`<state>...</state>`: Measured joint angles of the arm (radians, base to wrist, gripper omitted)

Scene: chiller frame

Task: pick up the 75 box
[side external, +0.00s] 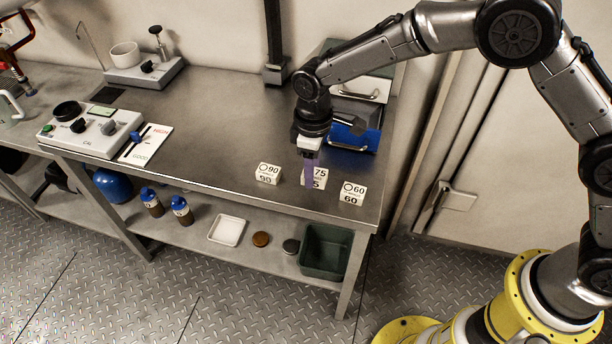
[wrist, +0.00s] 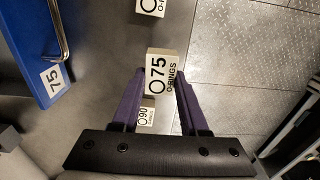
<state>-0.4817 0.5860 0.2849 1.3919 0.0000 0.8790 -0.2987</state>
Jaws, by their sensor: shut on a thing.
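The 75 box (side external: 321,175) is a small white box with black print, near the front edge of the metal table. In the wrist view the 75 box (wrist: 162,73) is between the tips of my purple fingers and reads "75 O-RINGS". My gripper (side external: 310,178) points down at it and is shut on it; one finger covers part of its front in the side view. My gripper also shows in the wrist view (wrist: 161,88). I cannot tell whether the box is clear of the table.
The 90 box (side external: 268,174) stands to the left and the 60 box (side external: 352,193) to the right, both close. A blue drawer (side external: 352,132) is behind. A CAL device (side external: 90,130) and a card (side external: 146,145) lie farther left. The table middle is clear.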

